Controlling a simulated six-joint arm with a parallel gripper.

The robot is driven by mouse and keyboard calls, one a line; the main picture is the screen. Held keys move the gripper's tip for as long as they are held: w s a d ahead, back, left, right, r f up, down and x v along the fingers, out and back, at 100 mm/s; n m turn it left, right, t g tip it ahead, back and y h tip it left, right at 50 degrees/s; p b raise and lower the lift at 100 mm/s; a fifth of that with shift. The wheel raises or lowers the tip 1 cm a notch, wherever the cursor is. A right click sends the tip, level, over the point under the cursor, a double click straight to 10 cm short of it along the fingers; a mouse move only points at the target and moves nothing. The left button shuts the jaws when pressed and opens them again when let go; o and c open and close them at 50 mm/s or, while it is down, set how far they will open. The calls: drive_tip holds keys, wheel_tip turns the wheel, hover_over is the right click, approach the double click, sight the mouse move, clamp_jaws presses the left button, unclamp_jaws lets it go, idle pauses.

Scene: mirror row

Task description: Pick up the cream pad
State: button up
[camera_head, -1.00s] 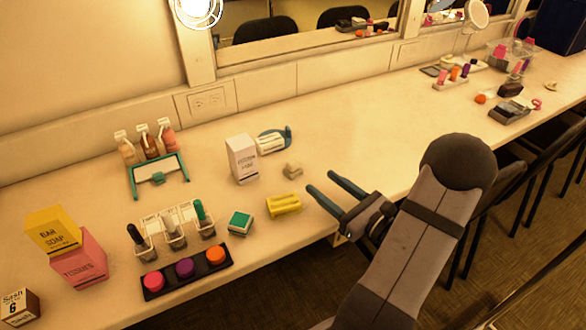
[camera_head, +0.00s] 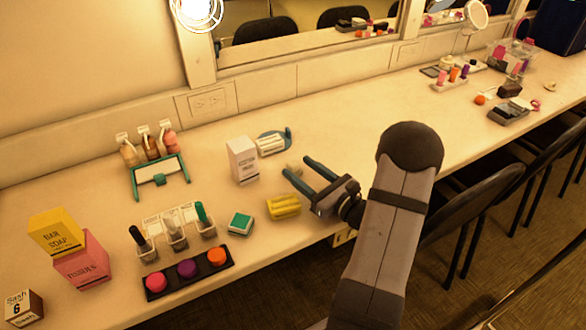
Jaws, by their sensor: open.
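The small cream pad (camera_head: 294,168) lies on the counter, right of the white carton and behind the yellow block. My gripper (camera_head: 297,167) has come in from the right with its two teal fingers apart. The fingertips appear on either side of the pad in the picture, and they hide part of it. I cannot tell how high the fingers are above the counter or whether they touch the pad.
The white carton (camera_head: 242,160) stands close left of the fingertips. A teal-ended holder (camera_head: 273,142) lies behind.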

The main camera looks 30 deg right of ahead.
sight(297, 173)
drive_tip(key=shift+x, duration=1.15)
drive_tip(key=shift+c, duration=0.6)
drive_tip(key=c, duration=1)
drive_tip(key=shift+r, duration=0.15)
wheel_tip(297, 173, up, 10)
drive_tip(key=shift+p, duration=0.45)
